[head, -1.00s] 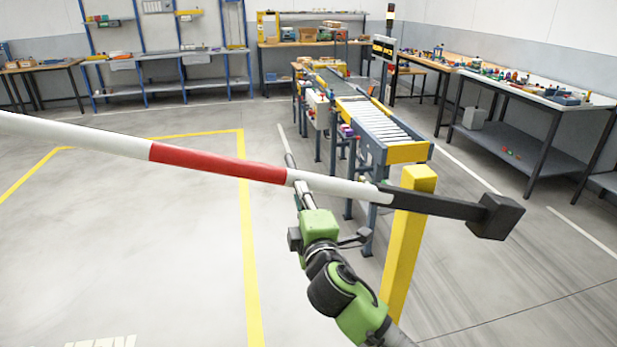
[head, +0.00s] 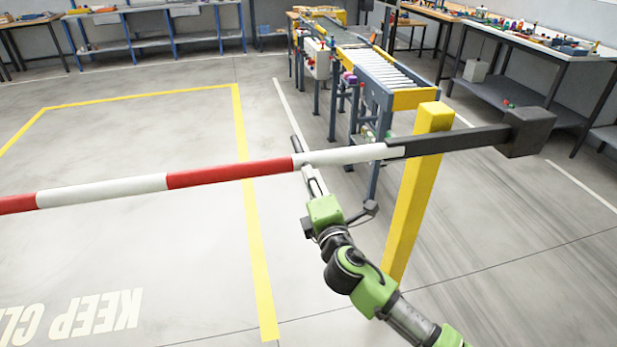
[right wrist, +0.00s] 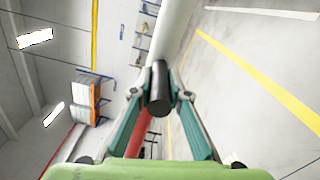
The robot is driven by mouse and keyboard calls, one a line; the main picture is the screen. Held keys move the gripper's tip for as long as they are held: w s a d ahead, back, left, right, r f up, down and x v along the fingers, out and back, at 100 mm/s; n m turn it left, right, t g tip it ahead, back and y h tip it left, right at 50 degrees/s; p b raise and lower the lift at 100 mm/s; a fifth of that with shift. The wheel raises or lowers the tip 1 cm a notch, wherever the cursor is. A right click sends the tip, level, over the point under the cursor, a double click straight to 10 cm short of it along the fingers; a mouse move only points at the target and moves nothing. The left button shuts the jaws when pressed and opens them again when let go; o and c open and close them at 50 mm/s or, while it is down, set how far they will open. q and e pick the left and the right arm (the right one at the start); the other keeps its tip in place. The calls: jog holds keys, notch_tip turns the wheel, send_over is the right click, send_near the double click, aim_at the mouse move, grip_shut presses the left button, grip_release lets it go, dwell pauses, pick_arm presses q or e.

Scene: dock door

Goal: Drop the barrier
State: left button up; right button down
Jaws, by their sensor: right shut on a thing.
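The barrier is a red and white boom (head: 230,171) crossing the head view, dipping slightly to the left. It meets the yellow post (head: 415,195) through a black arm that ends in a dark counterweight block (head: 528,131) at the right. My right gripper (head: 301,160) is at the boom, left of the post. In the right wrist view, its fingers (right wrist: 158,90) are shut on a short dark round peg, the barrier's handle (right wrist: 158,95), with the boom running behind it. The boom's far left end is outside the head view. My left gripper is not in view.
A roller conveyor (head: 375,75) stands behind the post. Workbenches line the back and the right, including one with a grey shelf (head: 525,98). Yellow floor lines (head: 252,230) and painted lettering (head: 85,318) mark the open floor at left.

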jog(key=shift+d+f, duration=0.1)
jog(key=shift+f, duration=0.6)
jog(key=c, duration=2)
grip_release()
jog(key=shift+c, duration=0.2)
jog(key=shift+o, duration=0.6)
jog(key=shift+d+r, duration=0.1)
jog(key=shift+r, duration=0.2)
jog(key=v, duration=1.2)
jog(key=shift+r, duration=0.15)
